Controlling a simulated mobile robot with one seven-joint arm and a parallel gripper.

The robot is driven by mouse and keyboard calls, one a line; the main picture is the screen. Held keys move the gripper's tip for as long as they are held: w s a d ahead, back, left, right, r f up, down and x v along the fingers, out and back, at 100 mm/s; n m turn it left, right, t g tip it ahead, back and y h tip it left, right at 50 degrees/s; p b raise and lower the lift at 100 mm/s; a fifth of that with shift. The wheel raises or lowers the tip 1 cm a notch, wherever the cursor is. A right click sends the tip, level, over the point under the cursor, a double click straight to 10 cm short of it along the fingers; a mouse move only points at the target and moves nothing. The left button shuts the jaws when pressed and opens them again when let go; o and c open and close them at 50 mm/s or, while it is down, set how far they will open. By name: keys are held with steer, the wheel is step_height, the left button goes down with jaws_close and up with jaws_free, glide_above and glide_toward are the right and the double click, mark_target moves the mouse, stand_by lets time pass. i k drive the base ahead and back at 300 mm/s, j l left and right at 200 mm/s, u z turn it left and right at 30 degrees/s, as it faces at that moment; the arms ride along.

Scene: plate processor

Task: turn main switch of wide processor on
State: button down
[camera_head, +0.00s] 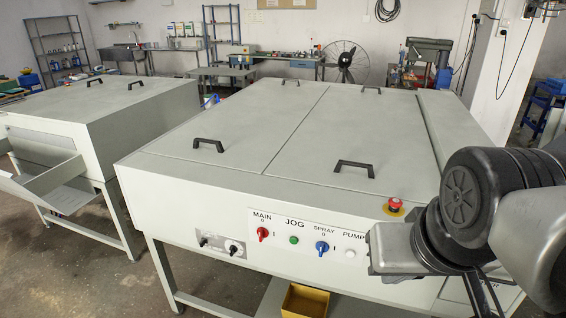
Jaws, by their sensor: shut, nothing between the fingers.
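The wide processor (270,212) is the large pale machine filling the middle and right. Its front panel has a red main switch (262,233) below the label MAIN, with 0 above it and I at its right. The switch is too small to tell its position for sure. My gripper (384,250) is in front of the machine's front face, right of the panel labels and well to the right of the main switch. It looks shut and empty, and it is apart from the switch. My wrist and arm hide the right end of the front.
Right of the main switch are a green JOG button (294,240), a blue SPRAY switch (322,247) and a white PUMP button (350,254). A narrower processor (105,115) stands left. A yellow bin (305,302) is below.

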mark_target(263, 232)
steer(key=u, duration=0.7)
steer(key=k+j+z, duration=0.2)
steer(key=j, duration=0.2)
steer(key=i+l+u, duration=0.1)
steer(key=i, duration=0.2)
steer(key=i+l+u, duration=0.1)
steer(key=i+l, duration=0.1)
steer(key=i, duration=0.05)
